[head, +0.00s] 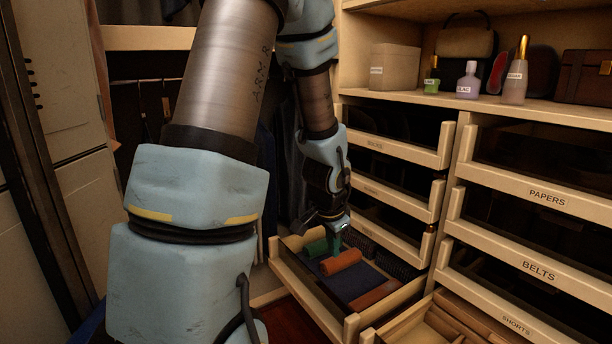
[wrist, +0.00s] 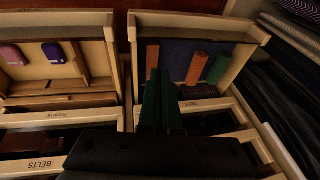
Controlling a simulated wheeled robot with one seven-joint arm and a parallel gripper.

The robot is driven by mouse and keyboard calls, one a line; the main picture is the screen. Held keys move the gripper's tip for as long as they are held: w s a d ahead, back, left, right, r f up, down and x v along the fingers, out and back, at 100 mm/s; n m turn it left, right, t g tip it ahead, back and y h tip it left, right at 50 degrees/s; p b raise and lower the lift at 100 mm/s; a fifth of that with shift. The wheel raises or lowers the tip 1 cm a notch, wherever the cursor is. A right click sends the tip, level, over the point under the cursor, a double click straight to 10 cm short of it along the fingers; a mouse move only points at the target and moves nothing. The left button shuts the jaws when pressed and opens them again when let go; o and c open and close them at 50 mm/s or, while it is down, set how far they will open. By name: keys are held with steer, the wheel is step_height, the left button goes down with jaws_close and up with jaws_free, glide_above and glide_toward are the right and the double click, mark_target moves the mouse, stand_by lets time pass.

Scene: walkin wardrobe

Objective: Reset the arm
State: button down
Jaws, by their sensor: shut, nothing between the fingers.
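My gripper (head: 335,243) is at the end of my arm, over an open drawer (head: 294,274). In the wrist view its dark green fingers (wrist: 162,100) are together, with nothing seen between them. An orange roll (head: 340,262) and a green roll (head: 316,248) lie in that drawer near the fingers. They also show in the wrist view, the orange roll (wrist: 196,68) left of the green roll (wrist: 218,68). I cannot tell how far above the rolls the fingers are.
Drawers marked PAPERS (head: 546,197) and BELTS (head: 538,270) are on the right. Bottles (head: 515,82), a box (head: 394,68) and bags stand on the shelf above. Dark clothes (wrist: 285,95) hang beside the drawers.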

steer(key=s+a+r+n+g+y, duration=0.1)
steer(key=s+a+r+n, duration=0.2)
steer(key=s+a+n, duration=0.3)
steer(key=s+a+r+n+g, duration=0.1)
steer(key=s+a+r+n, duration=0.25)
steer(key=a, duration=0.35)
step_height(320, 180, up, 22)
steer(key=p, duration=2.3)
steer(key=shift+s+r+n, duration=0.15)
steer(key=shift+r+n, duration=0.05)
steer(key=shift+n, duration=0.25)
